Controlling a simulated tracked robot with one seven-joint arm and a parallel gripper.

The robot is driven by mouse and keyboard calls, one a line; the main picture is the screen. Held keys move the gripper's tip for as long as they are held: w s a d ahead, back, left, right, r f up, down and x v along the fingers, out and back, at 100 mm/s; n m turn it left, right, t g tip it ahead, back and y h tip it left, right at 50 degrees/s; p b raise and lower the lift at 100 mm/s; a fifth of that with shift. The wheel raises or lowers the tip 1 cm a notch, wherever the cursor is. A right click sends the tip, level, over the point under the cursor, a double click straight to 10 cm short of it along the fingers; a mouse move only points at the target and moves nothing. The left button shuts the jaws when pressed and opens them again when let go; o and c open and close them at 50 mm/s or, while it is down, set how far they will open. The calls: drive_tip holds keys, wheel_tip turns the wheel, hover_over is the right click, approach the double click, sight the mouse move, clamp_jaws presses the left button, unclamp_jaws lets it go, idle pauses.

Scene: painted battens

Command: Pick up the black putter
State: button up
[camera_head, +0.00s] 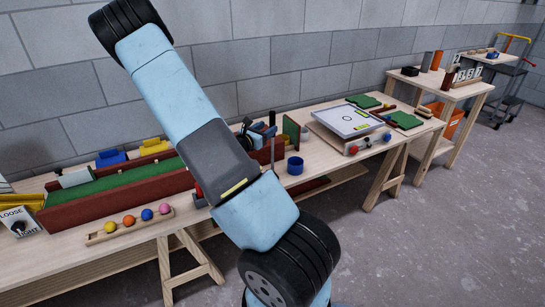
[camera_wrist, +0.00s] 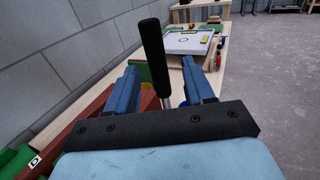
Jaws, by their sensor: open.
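The putter (camera_wrist: 152,55) has a thick black grip and a thin pale metal shaft below it. It stands nearly upright in the wrist view, its lower end hidden behind my gripper mount. My gripper (camera_wrist: 159,66) is open, with one blue finger on each side of the putter in the picture. I cannot tell whether the putter is fully between the fingers or a little beyond them. In the head view my gripper (camera_head: 257,131) is over the table beside the putter's thin upright shaft (camera_head: 272,154), mostly behind my arm.
A blue cup (camera_head: 295,166) stands close to the right of the putter. A green-lined red trough (camera_head: 120,192) and a rack of coloured balls (camera_head: 130,226) are at left. A white board (camera_head: 347,120) lies to the right. A block wall runs behind the table.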

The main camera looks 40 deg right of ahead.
sight(271, 124)
drive_tip(key=x, duration=0.5)
drive_tip(key=shift+w, duration=0.2)
clamp_jaws()
idle(0.3)
